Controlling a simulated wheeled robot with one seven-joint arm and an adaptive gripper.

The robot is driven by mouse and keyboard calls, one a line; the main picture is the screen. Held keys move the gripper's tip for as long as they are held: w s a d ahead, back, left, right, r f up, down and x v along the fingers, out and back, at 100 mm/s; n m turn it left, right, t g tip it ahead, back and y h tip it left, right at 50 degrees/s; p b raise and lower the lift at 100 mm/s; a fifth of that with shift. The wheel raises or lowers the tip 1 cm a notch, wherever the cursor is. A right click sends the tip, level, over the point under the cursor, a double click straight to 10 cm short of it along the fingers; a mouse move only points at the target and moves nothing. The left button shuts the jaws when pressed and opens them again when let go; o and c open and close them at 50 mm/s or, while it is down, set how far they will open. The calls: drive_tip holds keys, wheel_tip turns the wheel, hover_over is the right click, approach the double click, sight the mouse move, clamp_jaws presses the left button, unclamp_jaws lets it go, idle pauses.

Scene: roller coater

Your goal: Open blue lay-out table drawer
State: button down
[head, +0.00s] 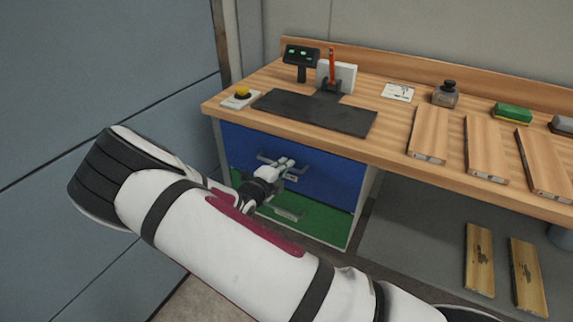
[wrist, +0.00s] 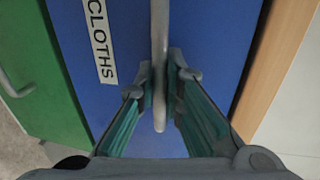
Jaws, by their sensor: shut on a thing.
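The blue drawer (head: 330,178) is the upper drawer under the left end of the wooden table. Its front looks flush with the table in the head view. My gripper (head: 288,168) is at the drawer's grey bar handle (head: 268,158). In the wrist view the handle (wrist: 160,60) runs between the two fingertips, and my gripper (wrist: 160,90) is shut on it. A white label reading CLOTHS (wrist: 100,40) is on the blue front (wrist: 215,40). Part of the drawer front is hidden behind my gripper and arm.
A green drawer (head: 325,222) with its own handle is below. The wooden tabletop (head: 390,135) holds a dark mat (head: 315,112), a yellow button (head: 242,91), wooden boards (head: 430,135) and a green sponge (head: 512,112). A grey wall stands close on the left.

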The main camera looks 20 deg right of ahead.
drive_tip(key=f+p+v, duration=0.2)
drive_tip(key=v, duration=1)
drive_tip(key=f+p+v, duration=0.3)
drive_tip(key=v, duration=0.9)
drive_tip(key=shift+v, duration=0.85)
drive_tip(key=shift+f, duration=0.25)
drive_tip(key=c, duration=2)
unclamp_jaws()
drive_tip(key=shift+o, duration=0.2)
drive_tip(key=shift+s+a, duration=0.1)
drive_tip(key=v, duration=1.2)
